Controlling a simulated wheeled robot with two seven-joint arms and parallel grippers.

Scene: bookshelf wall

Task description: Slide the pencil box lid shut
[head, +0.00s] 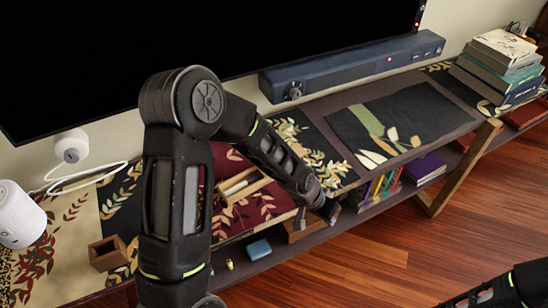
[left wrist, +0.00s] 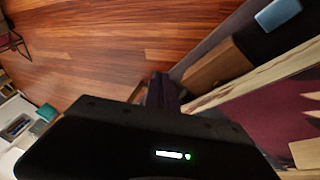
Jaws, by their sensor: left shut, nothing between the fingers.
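The light wooden pencil box (head: 256,185) lies on the red leaf-patterned cloth on the upper shelf board, partly behind my left arm. Its visible top is partly open, with pale pencil-like items inside; where the lid ends is hard to tell. My left gripper (head: 325,212) is shut and empty, to the right of the box and apart from it, near the board's front edge. Its dark fingers (left wrist: 162,92) show in the left wrist view, pointing over the floor. A light wooden piece (left wrist: 306,153) at that view's lower right may be the box. My right gripper (head: 474,297) is at the lower right edge, its jaws unclear.
A small wooden open box (head: 107,253) stands at left by a white speaker (head: 20,215). A soundbar (head: 350,68) lies below the screen. Books (head: 500,65) are stacked at far right. A blue item (head: 258,249) sits on the lower shelf. Wooden floor in front is clear.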

